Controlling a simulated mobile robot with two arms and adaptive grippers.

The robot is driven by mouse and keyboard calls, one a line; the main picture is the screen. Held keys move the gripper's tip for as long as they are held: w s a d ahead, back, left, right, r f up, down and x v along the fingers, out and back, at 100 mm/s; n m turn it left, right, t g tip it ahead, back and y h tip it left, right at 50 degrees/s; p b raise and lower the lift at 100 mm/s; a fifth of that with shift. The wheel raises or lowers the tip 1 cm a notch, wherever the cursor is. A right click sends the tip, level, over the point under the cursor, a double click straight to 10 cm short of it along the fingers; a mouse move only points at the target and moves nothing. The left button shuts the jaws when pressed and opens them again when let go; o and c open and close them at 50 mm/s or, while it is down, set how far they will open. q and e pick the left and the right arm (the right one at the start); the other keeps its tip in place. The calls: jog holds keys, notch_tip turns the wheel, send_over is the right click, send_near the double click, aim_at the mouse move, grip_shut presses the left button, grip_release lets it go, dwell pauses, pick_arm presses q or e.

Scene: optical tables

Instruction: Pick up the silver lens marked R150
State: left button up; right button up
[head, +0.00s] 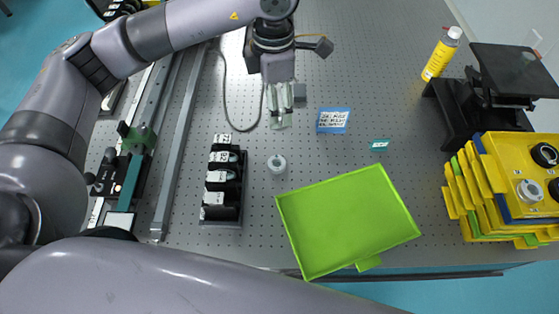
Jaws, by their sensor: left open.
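A black rack (239,213) stands left of the middle of the table, with several slots bearing white labels (220,157). Some pale, shiny round edges show in its slots, but the marks are too small to read, so I cannot tell which is R150. A small silver-grey round piece (276,163) sits alone on the table just right of the rack; no mark on it is readable. My left gripper (281,119) is open and empty, beyond this round piece and up and right of the rack. My right gripper is not in view.
A green tray (347,222) lies at the front. A blue-edged card (333,120) and a small teal card (380,145) lie right of my gripper. A yellow stack (475,190), a black stand (455,115) and a yellow bottle (442,55) are at right. Rails (180,145) run at left.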

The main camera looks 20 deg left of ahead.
pick_arm(q)
notch_tip(320, 180, down, 5)
jog(key=b, duration=0.4)
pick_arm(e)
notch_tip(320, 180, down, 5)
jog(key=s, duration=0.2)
pick_arm(q)
jog(key=p, duration=0.3)
send_over(275, 163)
jog(key=f, duration=1.2)
jog(key=shift+w, duration=0.4)
jog(key=f+p, duration=0.1)
jog(key=f, duration=0.1)
jog(key=s+f+p, duration=0.1)
jog(key=f, duration=0.1)
jog(key=shift+f, duration=0.6)
jog(key=shift+w, duration=0.1)
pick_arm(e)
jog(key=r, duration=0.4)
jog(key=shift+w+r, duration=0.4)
pick_arm(q)
jog(key=shift+c, duration=0.4)
jog(key=c, duration=1.2)
jog(key=shift+r, duration=0.1)
